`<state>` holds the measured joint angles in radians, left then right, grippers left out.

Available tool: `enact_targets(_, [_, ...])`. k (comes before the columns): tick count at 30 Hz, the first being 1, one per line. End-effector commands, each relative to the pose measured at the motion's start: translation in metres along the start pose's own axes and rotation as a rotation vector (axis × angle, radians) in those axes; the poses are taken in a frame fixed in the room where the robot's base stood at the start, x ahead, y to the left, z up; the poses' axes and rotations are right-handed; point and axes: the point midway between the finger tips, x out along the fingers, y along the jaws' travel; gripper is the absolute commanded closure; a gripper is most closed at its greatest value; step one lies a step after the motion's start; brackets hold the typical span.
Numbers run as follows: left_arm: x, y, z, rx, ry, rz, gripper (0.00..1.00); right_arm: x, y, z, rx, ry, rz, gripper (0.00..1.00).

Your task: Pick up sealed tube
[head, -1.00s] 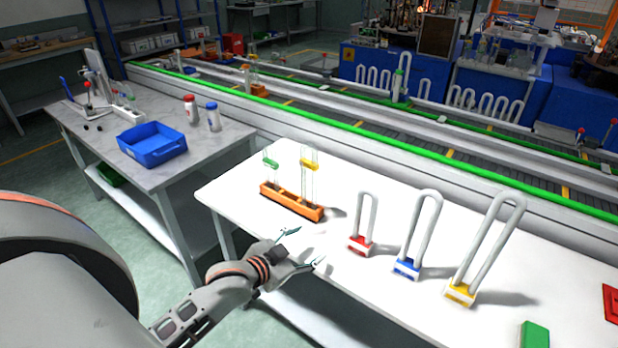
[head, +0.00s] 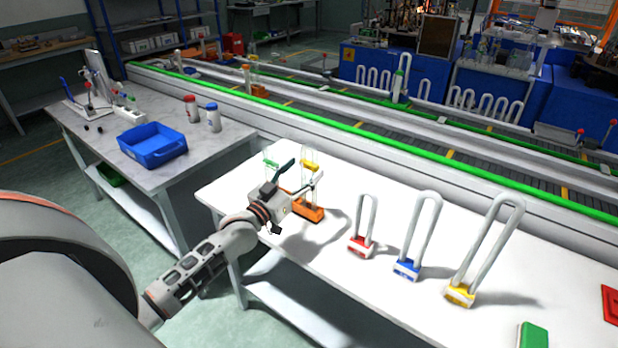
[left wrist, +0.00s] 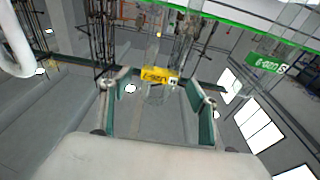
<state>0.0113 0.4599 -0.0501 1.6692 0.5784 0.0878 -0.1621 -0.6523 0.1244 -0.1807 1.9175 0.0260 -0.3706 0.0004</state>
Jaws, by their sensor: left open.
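Two clear glass tubes stand in an orange rack (head: 311,213) on the white table. One carries a yellow tag (head: 311,166) and the other a green tag (head: 270,162). My left gripper (head: 302,174) is open at the rack, its fingers raised near the yellow-tagged tube. In the left wrist view, the yellow tag (left wrist: 160,75) shows between the two open fingers (left wrist: 160,92); I cannot tell whether they touch the tube. The green tag (left wrist: 267,63) is to the right, outside the fingers. The gripper hides part of the rack. My right gripper is not in view.
White loops on red (head: 360,247), blue (head: 407,269) and yellow (head: 460,293) bases stand to the right of the rack. A green block (head: 534,335) lies at the front right. A grey table with a blue bin (head: 152,148) is at left; a conveyor runs behind.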

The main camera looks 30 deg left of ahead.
Motion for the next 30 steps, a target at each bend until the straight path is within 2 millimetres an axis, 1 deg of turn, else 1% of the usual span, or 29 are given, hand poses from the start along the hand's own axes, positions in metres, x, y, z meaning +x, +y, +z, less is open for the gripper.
enact_targets(1, [0.009, 0.000, -0.001, -0.001, 0.001, 0.000, 0.39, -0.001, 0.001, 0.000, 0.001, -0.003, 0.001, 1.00])
enact_targets(3, [0.018, 0.000, -0.001, -0.001, 0.001, 0.000, 0.39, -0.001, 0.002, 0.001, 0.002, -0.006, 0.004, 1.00])
enact_targets(6, [0.027, 0.001, 0.000, -0.001, 0.000, 0.000, 0.39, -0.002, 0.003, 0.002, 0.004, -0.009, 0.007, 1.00])
enact_targets(9, [0.031, 0.000, 0.000, 0.000, 0.000, 0.000, 0.39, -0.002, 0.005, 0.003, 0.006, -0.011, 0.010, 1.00])
enact_targets(15, [0.031, 0.001, 0.001, 0.000, -0.001, 0.000, 0.39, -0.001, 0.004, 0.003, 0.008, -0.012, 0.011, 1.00])
enact_targets(16, [0.031, 0.001, 0.001, 0.000, 0.000, 0.000, 0.42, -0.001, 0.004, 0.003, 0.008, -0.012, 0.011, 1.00])
enact_targets(17, [0.031, 0.001, 0.001, 0.000, 0.000, 0.000, 0.49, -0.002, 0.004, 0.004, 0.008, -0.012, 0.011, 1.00])
enact_targets(18, [0.031, 0.001, 0.001, 0.000, 0.000, 0.000, 0.60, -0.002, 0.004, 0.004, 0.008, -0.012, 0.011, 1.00])
enact_targets(21, [0.031, 0.001, 0.001, 0.000, 0.000, 0.000, 0.82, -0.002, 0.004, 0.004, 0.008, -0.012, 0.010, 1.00])
enact_targets(30, [0.031, 0.001, 0.000, 0.000, 0.001, 0.000, 0.82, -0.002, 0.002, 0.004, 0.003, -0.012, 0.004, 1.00])
